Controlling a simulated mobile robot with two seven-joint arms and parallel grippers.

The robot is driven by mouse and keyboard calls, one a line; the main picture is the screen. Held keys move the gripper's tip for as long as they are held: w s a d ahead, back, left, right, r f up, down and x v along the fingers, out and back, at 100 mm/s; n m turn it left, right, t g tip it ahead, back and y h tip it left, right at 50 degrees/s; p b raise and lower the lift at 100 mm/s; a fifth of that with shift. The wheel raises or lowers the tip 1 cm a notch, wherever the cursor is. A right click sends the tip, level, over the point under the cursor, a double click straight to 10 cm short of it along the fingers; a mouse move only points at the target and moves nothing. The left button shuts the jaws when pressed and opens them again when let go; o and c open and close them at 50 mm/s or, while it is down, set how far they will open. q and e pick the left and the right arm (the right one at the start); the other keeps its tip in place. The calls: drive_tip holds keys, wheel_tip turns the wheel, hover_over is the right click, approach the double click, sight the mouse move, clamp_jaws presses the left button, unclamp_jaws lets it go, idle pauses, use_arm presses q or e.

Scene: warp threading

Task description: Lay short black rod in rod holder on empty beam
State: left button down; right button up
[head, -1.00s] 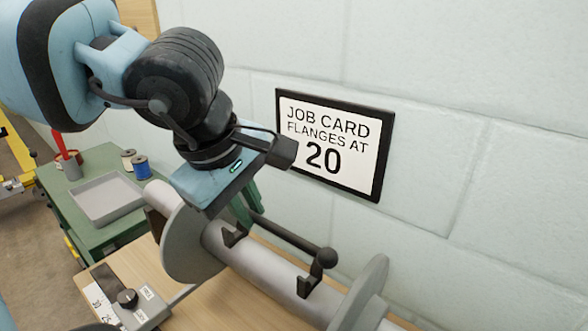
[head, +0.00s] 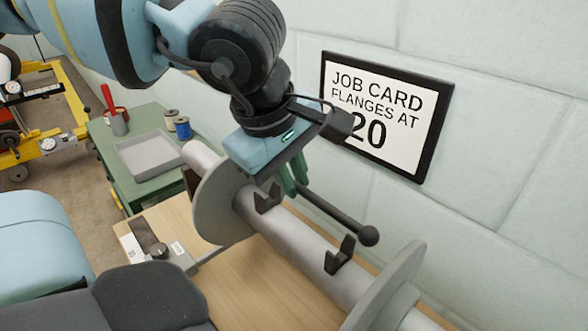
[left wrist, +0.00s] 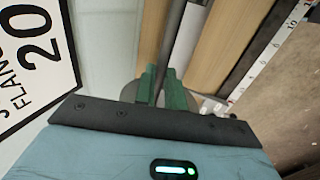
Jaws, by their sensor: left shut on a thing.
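My left gripper (head: 290,180) is shut on the short black rod (head: 335,212), which has a ball at its right end. The rod is held near its left part, on the wall side of the rod holder and apart from its hooks. The rod holder is two dark open hooks, the left one (head: 267,197) and the right one (head: 340,255), on the bare grey beam (head: 300,243). In the left wrist view the rod (left wrist: 174,45) runs up from between the green fingers (left wrist: 165,92). My right gripper is not in view.
Grey flange discs stand on the beam, left (head: 218,200) and right (head: 385,285). A job card (head: 385,105) reading "flanges at 20" hangs on the wall behind. A green table (head: 120,165) with a grey tray (head: 150,172) and spools stands at the left.

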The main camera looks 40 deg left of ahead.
use_arm(q)
wheel_tip(320, 180, down, 2)
drive_tip(key=shift+f+b, duration=0.1)
drive_tip(key=shift+b, duration=0.4)
drive_tip(key=shift+f+b, duration=0.3)
drive_tip(key=shift+f, duration=0.2)
drive_tip(key=shift+f+b, duration=0.9)
drive_tip(key=shift+b, duration=0.2)
drive_tip(key=shift+f+b, duration=0.4)
drive_tip(key=shift+b, duration=0.05)
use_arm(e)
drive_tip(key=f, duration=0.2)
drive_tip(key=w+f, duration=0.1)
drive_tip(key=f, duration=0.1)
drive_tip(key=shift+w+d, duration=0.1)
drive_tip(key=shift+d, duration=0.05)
use_arm(q)
drive_tip(key=shift+f+b, duration=0.2)
drive_tip(key=shift+b, duration=0.1)
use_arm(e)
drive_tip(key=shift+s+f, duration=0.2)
use_arm(q)
drive_tip(key=shift+f, duration=0.25)
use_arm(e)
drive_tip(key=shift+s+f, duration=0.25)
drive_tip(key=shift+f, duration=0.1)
